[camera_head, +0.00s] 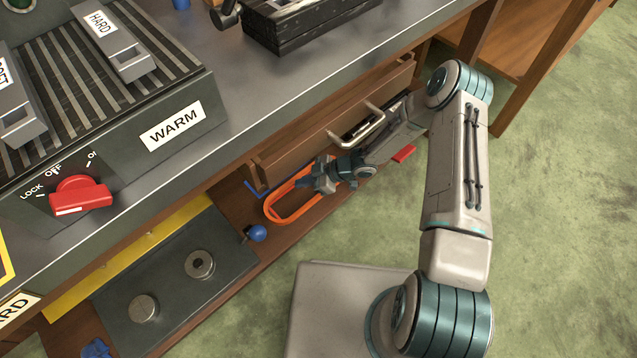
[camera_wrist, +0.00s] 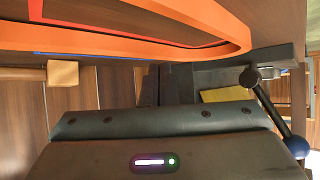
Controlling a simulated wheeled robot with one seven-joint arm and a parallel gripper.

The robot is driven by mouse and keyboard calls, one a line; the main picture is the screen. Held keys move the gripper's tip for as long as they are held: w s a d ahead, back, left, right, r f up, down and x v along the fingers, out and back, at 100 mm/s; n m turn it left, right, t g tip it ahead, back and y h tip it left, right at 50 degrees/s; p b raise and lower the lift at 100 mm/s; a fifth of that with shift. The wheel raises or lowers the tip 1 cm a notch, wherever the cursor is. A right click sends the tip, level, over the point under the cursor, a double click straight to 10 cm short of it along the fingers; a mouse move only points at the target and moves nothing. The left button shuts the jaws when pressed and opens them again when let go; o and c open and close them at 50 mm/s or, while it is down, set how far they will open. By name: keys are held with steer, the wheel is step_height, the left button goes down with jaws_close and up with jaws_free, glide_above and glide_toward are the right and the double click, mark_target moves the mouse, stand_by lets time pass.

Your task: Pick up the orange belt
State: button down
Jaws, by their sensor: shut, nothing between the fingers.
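The orange belt (camera_head: 268,210) is a long closed loop lying on the low wooden shelf under the workbench. In the wrist view the belt (camera_wrist: 110,48) crosses the top of the picture as a wide band, its rounded end at the right. My gripper (camera_head: 318,182) is low over the shelf, at the belt's loop, and hides part of it. In the wrist view my gripper's fingers (camera_wrist: 166,82) are close together just below the band in the picture. They are shut with nothing between them. Whether they touch the belt I cannot tell.
A drawer with a metal handle (camera_head: 358,128) is just above my gripper. A blue-knobbed lever (camera_head: 256,233) stands left of the belt; its blue ball (camera_wrist: 297,147) shows in the wrist view. A red piece (camera_head: 403,153) lies to the right. The green floor in front is open.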

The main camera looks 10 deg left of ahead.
mark_target(284, 188)
steer(key=a, duration=0.3)
steer(key=shift+s+a+f+b, duration=0.15)
steer(key=shift+a+b, duration=0.15)
steer(key=shift+b, duration=0.1)
steer(key=shift+f+b, duration=0.6)
steer(key=shift+b, duration=0.05)
steer(key=shift+s+f, duration=0.1)
